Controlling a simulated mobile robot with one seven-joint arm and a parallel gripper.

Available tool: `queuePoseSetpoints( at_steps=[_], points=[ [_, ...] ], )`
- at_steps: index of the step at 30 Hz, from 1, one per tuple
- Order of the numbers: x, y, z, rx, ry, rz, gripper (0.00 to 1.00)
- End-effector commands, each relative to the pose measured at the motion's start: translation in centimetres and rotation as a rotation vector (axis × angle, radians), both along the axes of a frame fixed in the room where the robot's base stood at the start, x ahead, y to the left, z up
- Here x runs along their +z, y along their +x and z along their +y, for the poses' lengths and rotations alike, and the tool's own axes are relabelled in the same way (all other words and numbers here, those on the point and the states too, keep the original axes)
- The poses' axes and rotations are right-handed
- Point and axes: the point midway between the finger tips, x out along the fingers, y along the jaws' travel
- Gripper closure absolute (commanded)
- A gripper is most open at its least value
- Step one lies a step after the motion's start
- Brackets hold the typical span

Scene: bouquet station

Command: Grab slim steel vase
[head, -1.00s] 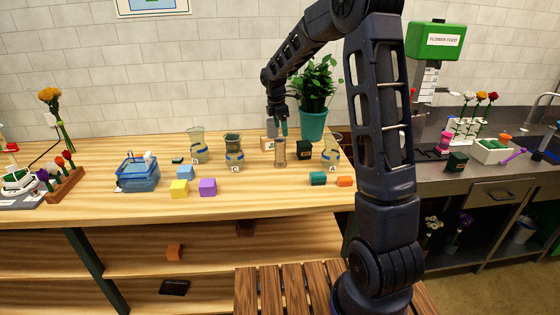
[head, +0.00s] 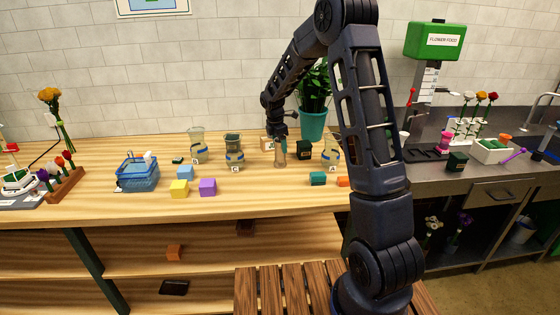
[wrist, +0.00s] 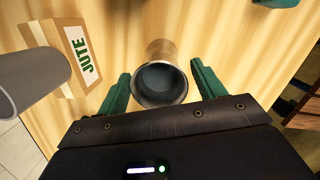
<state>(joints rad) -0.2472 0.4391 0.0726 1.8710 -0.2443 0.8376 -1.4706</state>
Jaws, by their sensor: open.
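The slim steel vase (head: 280,156) stands upright on the wooden table in the head view, partly covered by my gripper (head: 279,138). In the wrist view the vase (wrist: 160,95) shows its round open mouth between the two green fingers of my gripper (wrist: 160,90). The fingers are open, one on each side of the vase, with a small gap visible on both sides. I cannot tell exactly how far down the vase the fingertips reach.
A jute box (wrist: 75,60) and a grey cylinder (wrist: 30,80) are close on the left in the wrist view. Coloured blocks (head: 207,187) lie in front.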

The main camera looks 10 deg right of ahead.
Motion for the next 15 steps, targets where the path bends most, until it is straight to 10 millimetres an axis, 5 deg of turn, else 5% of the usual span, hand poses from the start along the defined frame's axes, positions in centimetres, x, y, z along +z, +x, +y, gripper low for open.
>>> queuePoseSetpoints(
  at_steps=[7, 15],
  points=[
    [-3.2, 0.1, -0.4, 0.001, 0.000, 0.001, 0.32],
    [-3.5, 0.2, -0.5, 0.000, 0.000, 0.000, 0.34]
  ],
)
